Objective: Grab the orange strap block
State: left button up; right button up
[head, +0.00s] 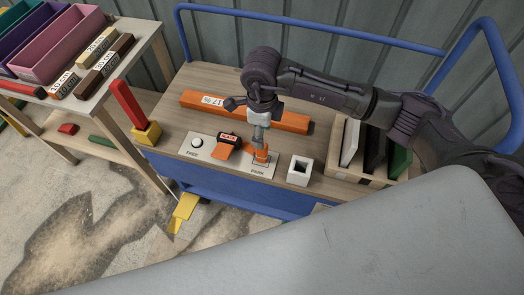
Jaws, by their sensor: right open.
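A small upright orange block (261,156) stands on the right end of a pale panel (243,168) on the wooden cart top, by the printed word PARK. My right gripper (260,144) points down right over this block, open, its fingers at the block's top. I cannot tell whether they touch it. On the same panel, left of it, sits a dark piece with a red label (229,139) and an orange flap (222,152). I cannot tell for sure which orange piece is the strap block. My left gripper is not in view.
A long orange bar (290,121) lies behind the panel. A white square holder (300,170) stands to the right, near a wooden rack (337,160) of panels. A red-handled yellow block (147,133) is at the left edge. A blue rail (300,22) runs behind.

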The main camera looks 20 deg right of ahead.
aim_at(262, 153)
jog(key=f, duration=0.3)
jog(key=s+f, duration=0.1)
jog(key=shift+a+f, duration=0.2)
jog(key=shift+f, duration=0.2)
jog(key=shift+w+f, duration=0.15)
jog(key=shift+f, duration=0.4)
grip_shut()
